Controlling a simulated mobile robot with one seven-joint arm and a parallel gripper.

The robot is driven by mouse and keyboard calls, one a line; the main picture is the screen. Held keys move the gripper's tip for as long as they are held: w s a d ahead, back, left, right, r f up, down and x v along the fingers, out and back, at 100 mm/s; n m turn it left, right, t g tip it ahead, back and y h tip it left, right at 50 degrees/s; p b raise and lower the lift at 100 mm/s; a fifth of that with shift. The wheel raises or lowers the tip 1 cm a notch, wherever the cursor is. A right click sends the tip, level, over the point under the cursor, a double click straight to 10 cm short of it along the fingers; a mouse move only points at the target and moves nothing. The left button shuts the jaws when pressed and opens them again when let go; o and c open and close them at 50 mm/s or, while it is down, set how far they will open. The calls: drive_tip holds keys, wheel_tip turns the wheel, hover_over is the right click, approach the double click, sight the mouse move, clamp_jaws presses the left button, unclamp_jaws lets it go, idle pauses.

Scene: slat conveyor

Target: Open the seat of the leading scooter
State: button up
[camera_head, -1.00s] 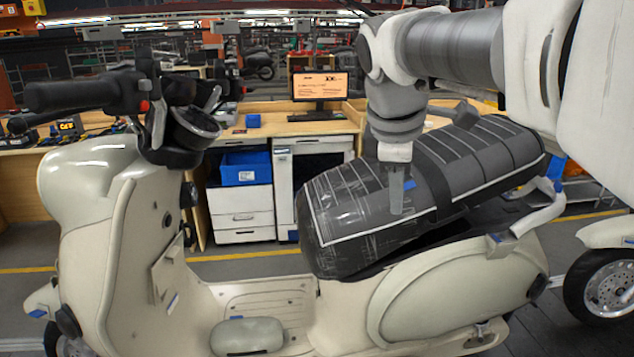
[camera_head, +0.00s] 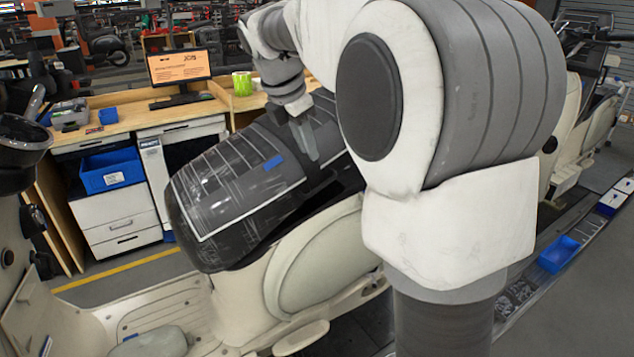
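The scooter is cream, and its seat (camera_head: 235,190) is black, wrapped in clear plastic with white lines and a blue tag. The seat slopes up toward the rear, with a dark gap between its underside and the cream body (camera_head: 320,262). My gripper (camera_head: 308,148) points down at the seat's upper side, near the strap across its middle. I cannot tell whether its fingers touch the seat or how far apart they are. My arm hides the seat's rear end and the scooter's tail. The footboard (camera_head: 150,310) is at the lower left.
A wooden workbench (camera_head: 128,124) with a monitor (camera_head: 180,66), white drawers (camera_head: 122,222) and a blue bin (camera_head: 112,170) stands behind the scooter. Another scooter (camera_head: 572,125) stands at the right. A blue tray (camera_head: 558,254) lies along the line at the lower right.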

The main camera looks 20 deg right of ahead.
sight(321, 185)
drive_tip(key=x, duration=1.2)
drive_tip(key=shift+a, duration=0.1)
clamp_jaws()
idle(1.0)
